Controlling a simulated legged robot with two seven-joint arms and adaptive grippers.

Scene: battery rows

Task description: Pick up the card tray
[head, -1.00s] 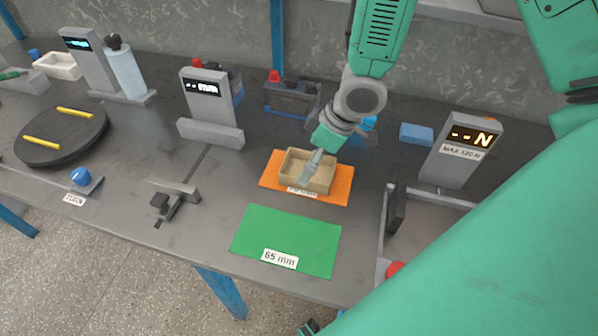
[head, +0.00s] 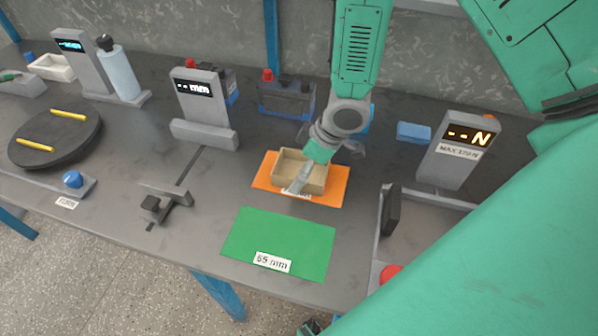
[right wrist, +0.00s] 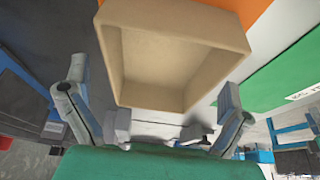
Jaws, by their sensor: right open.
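The card tray, an open beige box (head: 284,165), sits on an orange mat (head: 338,190) in the middle of the table. My right gripper (head: 322,168) reaches down at the tray from behind. One finger shows in front of the tray's interior and near wall; the other is near its back right. In the right wrist view the tray (right wrist: 175,20) lies ahead, between and beyond the open fingers of my right gripper (right wrist: 154,82). The fingers look apart from its walls; contact cannot be made out in the head view.
A green mat (head: 280,235) marked 65 mm lies in front. A force gauge (head: 457,150) and a frame with a dark pad (head: 391,210) stand to the right. A grey display stand (head: 203,108), a battery (head: 287,97) and a blue block (head: 413,132) are behind.

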